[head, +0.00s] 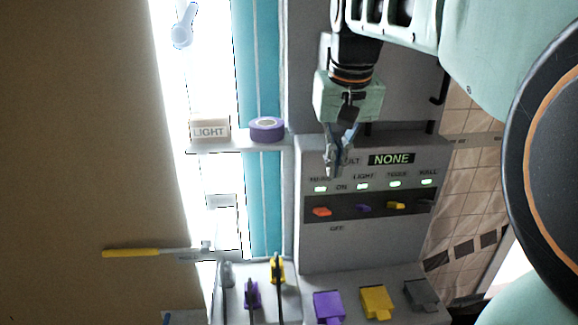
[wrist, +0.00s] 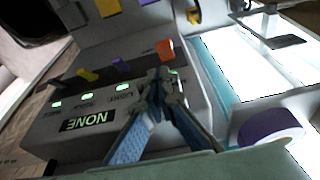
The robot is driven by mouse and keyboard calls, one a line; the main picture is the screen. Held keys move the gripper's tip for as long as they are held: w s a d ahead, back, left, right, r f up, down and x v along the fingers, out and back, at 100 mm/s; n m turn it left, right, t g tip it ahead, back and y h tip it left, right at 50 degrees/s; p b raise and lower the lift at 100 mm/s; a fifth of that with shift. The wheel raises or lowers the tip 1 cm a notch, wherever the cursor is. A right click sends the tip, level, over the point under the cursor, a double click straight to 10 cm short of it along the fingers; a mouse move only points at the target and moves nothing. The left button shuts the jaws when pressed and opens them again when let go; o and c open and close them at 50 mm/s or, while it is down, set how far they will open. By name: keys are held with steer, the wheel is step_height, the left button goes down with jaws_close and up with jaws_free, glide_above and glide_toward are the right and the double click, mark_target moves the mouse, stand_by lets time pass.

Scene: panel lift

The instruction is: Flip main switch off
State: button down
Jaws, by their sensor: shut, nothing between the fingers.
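The orange-red main switch (head: 321,211) sits at the left end of the dark strip on the grey switch panel (head: 360,243), between the words ON and OFF. The lamp above it is lit. It also shows in the wrist view (wrist: 165,49), just beyond my fingertips. My gripper (head: 335,170) is shut and empty, in front of the panel's upper left part, above the main switch in the picture. In the wrist view my fingers (wrist: 158,82) meet close to the orange switch; I cannot tell whether they touch the panel.
Purple (head: 363,208), yellow (head: 396,205) and grey (head: 426,203) switches are to the right, lamps lit. The display (head: 391,159) reads NONE. A purple tape roll (head: 266,128) and a LIGHT block (head: 209,130) are on the left shelf. Coloured blocks and tools lie below.

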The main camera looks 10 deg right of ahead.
steer(key=shift+w+a+r, duration=0.1)
steer(key=shift+a+r, duration=0.05)
steer(key=shift+a, duration=0.25)
glide_toward(323, 209)
steer(key=x, duration=0.5)
steer(key=shift+f, duration=0.3)
